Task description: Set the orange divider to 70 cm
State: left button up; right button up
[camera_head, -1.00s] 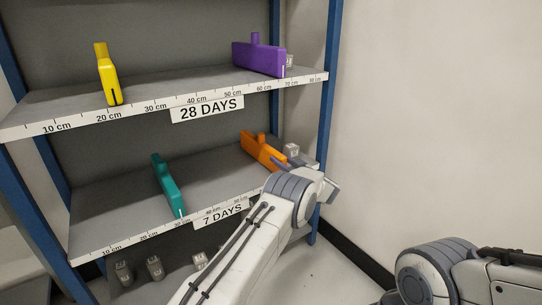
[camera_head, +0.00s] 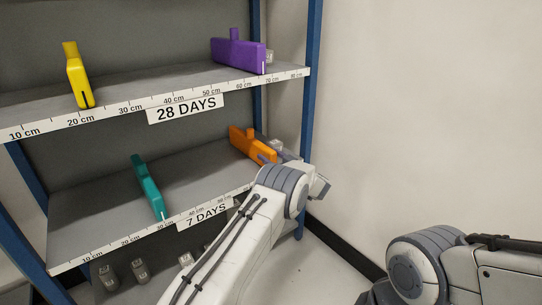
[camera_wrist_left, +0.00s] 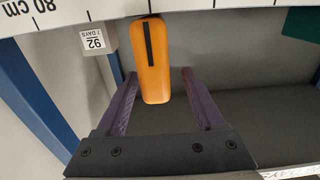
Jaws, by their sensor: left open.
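The orange divider (camera_head: 252,145) stands on the lower shelf marked 7 DAYS, near its right end. In the left wrist view the orange divider (camera_wrist_left: 153,60) points between the two purple fingers of my left gripper (camera_wrist_left: 160,78), which is open with a finger on each side and a visible gap at each. The head view shows only a bit of that gripper (camera_head: 265,157), as my forearm hides the rest. The scale strip (camera_wrist_left: 185,6) runs along the shelf edge; the 80 cm label shows left of the divider there, but the mark at the divider is not readable.
A grey cube labelled 92, 7 DAYS (camera_wrist_left: 95,38) sits beside the divider on the 80 cm side. A teal divider (camera_head: 148,188) stands farther left on the same shelf. Yellow (camera_head: 77,76) and purple (camera_head: 238,52) dividers stand above. A blue post (camera_head: 313,60) bounds the right.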

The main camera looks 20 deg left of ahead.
pick_arm(q)
jog(key=p+v, duration=0.3)
jog(key=v, duration=0.7)
